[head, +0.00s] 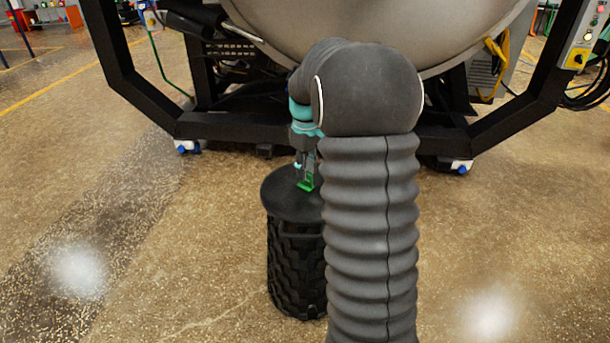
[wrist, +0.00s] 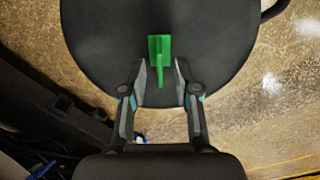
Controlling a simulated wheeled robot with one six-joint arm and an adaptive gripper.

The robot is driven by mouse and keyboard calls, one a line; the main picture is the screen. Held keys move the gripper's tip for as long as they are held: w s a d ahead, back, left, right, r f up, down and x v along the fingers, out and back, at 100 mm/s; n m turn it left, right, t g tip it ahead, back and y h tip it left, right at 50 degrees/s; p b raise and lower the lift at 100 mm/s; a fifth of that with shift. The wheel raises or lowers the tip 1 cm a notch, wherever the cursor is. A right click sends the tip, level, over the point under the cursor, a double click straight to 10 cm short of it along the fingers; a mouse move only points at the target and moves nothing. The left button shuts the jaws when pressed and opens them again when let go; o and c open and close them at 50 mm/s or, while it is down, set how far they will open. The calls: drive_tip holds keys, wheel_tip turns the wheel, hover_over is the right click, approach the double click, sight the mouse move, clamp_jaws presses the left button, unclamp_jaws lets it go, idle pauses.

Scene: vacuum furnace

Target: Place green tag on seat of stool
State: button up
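The green tag (wrist: 159,48) is at the middle of the wrist view, over the black round seat of the stool (wrist: 100,40). In the head view the green tag (head: 306,185) shows at the seat (head: 285,200), just below my fingertips; it looks to be on the seat, but contact is hard to judge. My gripper (wrist: 162,78) is open, with its fingers apart on either side of the tag and a dark gap beside it. In the head view my gripper (head: 305,170) points down at the stool, and my arm hides the seat's right part.
A large metal furnace vessel (head: 270,30) on a black frame (head: 230,126) stands behind the stool. A control box (head: 582,40) is at the upper right. The speckled floor (head: 170,240) left of the stool is clear.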

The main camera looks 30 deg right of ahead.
wheel_tip(320, 180, up, 9)
drive_tip(key=p, duration=0.1)
drive_tip(key=s+a+r+m+t, duration=0.25)
drive_tip(key=s+a+r, duration=0.25)
drive_tip(key=s+a, duration=0.65)
drive_tip(key=s+a+f+m+t, duration=0.1)
drive_tip(key=s+a+f, duration=0.1)
drive_tip(key=s, duration=0.6)
drive_tip(key=s+a+f+m+t, duration=0.1)
drive_tip(key=s+a+f+t, duration=0.1)
drive_tip(key=s, duration=0.6)
drive_tip(key=shift+s+a+f, duration=0.15)
drive_tip(key=shift+s+a, duration=0.15)
drive_tip(key=shift+a, duration=0.35)
drive_tip(key=shift+d+m, duration=0.15)
drive_tip(key=shift+m, duration=0.1)
